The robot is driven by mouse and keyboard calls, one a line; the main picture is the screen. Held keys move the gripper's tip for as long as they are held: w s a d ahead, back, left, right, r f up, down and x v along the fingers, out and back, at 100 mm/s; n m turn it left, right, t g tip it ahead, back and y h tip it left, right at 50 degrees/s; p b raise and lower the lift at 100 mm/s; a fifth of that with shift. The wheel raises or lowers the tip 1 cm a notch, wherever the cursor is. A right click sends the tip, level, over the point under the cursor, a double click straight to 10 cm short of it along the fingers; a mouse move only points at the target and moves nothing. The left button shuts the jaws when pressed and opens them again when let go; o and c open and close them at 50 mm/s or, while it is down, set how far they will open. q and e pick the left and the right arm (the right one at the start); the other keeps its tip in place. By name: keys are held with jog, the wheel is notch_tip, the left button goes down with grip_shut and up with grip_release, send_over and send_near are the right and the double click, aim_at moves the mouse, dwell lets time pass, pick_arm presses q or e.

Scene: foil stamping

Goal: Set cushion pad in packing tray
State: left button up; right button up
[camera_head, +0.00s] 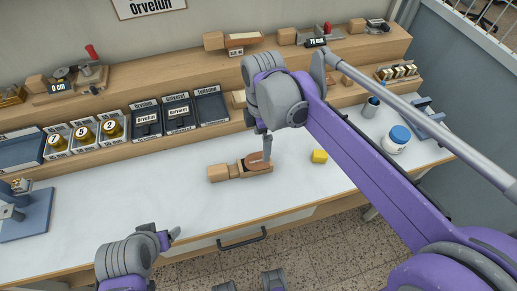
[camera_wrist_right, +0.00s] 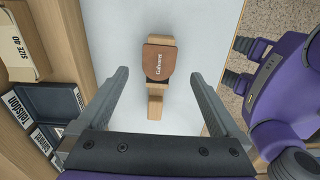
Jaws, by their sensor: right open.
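A brown pad (camera_head: 256,160) lies on a light wooden block (camera_head: 219,172) on the white worktop; it also shows in the right wrist view (camera_wrist_right: 158,52), lettered. I cannot tell for sure if it is the cushion pad. My right gripper (camera_head: 267,148) is above it; in the right wrist view its open fingers (camera_wrist_right: 160,76) are apart on either side, with nothing held. Labelled dark trays (camera_head: 212,123) stand behind; two hold dark pieces, the right one looks empty. Which one is the packing tray is unclear. My left gripper (camera_head: 172,236) is low at the front; its jaw opening is unclear.
A yellow block (camera_head: 319,156) and a white jar with a blue lid (camera_head: 396,139) stand to the right. Gold-coloured jars (camera_head: 83,134) stand left of the trays. A wooden shelf (camera_head: 170,60) runs behind.

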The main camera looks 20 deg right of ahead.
jog(key=s+d+f+m+t, duration=0.1)
jog(key=s+d+f+m, duration=0.1)
jog(key=s+m, duration=0.3)
jog(key=s+d+f+m+t, duration=0.1)
jog(key=s+f+m+t, duration=0.1)
jog(key=s+f+m, duration=0.2)
jog(key=s+d+f+m+t, duration=0.2)
jog(key=s+m, duration=0.4)
jog(key=m, duration=0.3)
jog(key=shift+d+f, duration=0.35)
jog(key=shift+f, duration=0.15)
jog(key=w+a+r+n+g, duration=0.2)
jog(key=w+a+r+n, duration=0.1)
jog(key=w+r+n, duration=0.45)
notch_tip(320, 180, up, 4)
jog(key=n+g, duration=0.3)
jog(key=n, duration=0.8)
send_over(260, 160)
jog(key=shift+m, duration=0.25)
notch_tip(260, 160, down, 10)
jog(key=shift+f, duration=0.1)
jog(key=shift+f, duration=0.2)
